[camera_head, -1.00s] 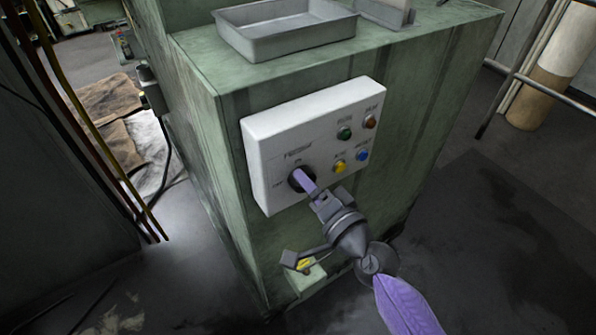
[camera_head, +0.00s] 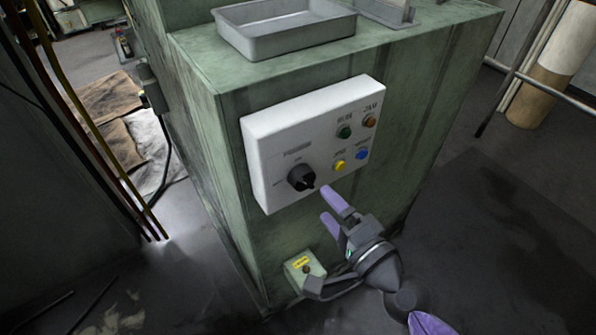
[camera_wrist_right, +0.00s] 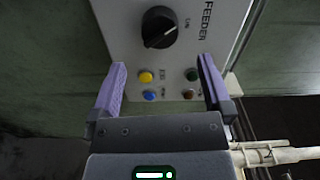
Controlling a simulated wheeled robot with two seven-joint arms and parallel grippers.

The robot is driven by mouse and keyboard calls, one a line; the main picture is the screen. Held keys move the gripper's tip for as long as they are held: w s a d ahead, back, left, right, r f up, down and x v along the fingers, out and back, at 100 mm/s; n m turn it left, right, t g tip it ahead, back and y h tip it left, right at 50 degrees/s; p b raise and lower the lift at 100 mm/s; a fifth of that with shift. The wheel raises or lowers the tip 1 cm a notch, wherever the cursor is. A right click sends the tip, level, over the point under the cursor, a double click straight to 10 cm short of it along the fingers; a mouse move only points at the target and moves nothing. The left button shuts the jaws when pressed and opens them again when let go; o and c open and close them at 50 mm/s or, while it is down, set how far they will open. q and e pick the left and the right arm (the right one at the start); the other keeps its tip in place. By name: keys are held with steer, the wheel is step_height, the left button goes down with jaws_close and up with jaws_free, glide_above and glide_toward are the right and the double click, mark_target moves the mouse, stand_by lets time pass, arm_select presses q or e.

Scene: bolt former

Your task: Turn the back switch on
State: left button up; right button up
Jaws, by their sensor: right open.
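A black rotary knob (camera_head: 301,178) sits on the white control panel (camera_head: 270,140) on the green machine's side. It also shows in the wrist view (camera_wrist_right: 159,27), under the word FEEDER and beside the label ON. A white line on its ridge points away from ON in the wrist view. A small box (camera_head: 304,270) with a yellow label and a dark round part stands lower on the machine. No label says which is the back switch. My right gripper (camera_head: 332,208) is open and empty, just right of and below the knob, apart from it. My left gripper is out of view.
Green (camera_head: 344,132), brown-red (camera_head: 369,122), yellow (camera_head: 339,166) and blue (camera_head: 362,154) buttons sit right of the knob. A grey metal tray (camera_head: 285,38) lies on the machine top. Open floor lies right of the machine; a railing stands beyond.

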steer(key=shift+v, duration=0.85)
